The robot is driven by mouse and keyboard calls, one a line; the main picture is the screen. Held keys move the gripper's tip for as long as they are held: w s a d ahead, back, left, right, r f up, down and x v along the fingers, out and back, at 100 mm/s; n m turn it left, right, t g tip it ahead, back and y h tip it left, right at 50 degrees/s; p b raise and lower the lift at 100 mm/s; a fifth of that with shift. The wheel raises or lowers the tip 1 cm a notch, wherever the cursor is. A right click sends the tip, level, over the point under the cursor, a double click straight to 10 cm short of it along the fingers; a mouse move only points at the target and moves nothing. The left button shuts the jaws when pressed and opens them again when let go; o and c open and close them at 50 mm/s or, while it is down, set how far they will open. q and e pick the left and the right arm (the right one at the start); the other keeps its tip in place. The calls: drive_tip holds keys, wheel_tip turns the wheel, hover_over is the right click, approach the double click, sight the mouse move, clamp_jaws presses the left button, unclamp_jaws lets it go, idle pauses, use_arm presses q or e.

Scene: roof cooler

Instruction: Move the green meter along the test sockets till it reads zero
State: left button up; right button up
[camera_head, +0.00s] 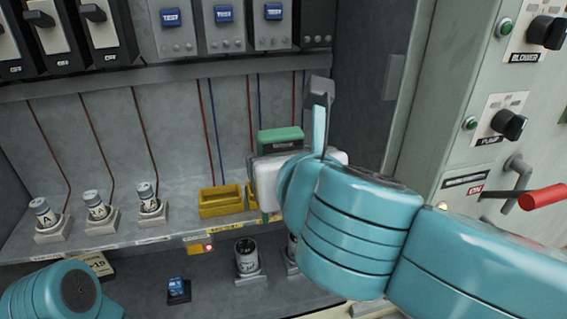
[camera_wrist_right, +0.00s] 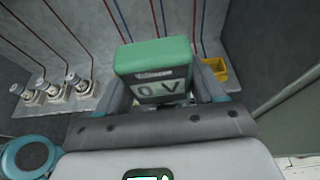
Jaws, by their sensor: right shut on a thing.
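The green meter (camera_head: 280,138) is in my right gripper (camera_head: 285,152), in front of the back panel of the cabinet. In the right wrist view the meter (camera_wrist_right: 152,55) sits between the two fingers of the right gripper (camera_wrist_right: 160,88), which are shut on it. Its display (camera_wrist_right: 161,91) reads "0 V". A yellow box-like socket (camera_head: 221,202) stands on the shelf left of the gripper, below a red and a blue wire. Another yellow one (camera_head: 252,199) is mostly hidden behind my gripper. Whether the meter touches a socket is hidden. My left gripper is out of view.
Three fuse-like cylinders (camera_head: 96,206) stand on the shelf at left. Grey units with blue TEST buttons (camera_head: 223,15) hang above. A red-handled lever (camera_head: 541,197) and dark knobs (camera_head: 508,124) are on the right panel. A small blue item (camera_head: 178,287) is on the lower shelf.

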drive_tip(key=shift+w+r, duration=0.1)
drive_tip(key=shift+w, duration=0.3)
drive_tip(key=shift+w+a, duration=0.2)
drive_tip(key=shift+w, duration=0.1)
drive_tip(key=b+x, duration=0.1)
drive_tip(key=x, duration=0.9)
drive_tip(key=shift+s+d+f, duration=0.15)
drive_tip(key=shift+f, duration=0.2)
drive_tip(key=shift+f+b, duration=0.25)
drive_tip(key=shift+b, duration=0.1)
idle(1.4)
drive_tip(key=o, duration=1.4)
drive_tip(key=shift+c, duration=0.2)
drive_tip(key=shift+f, duration=0.1)
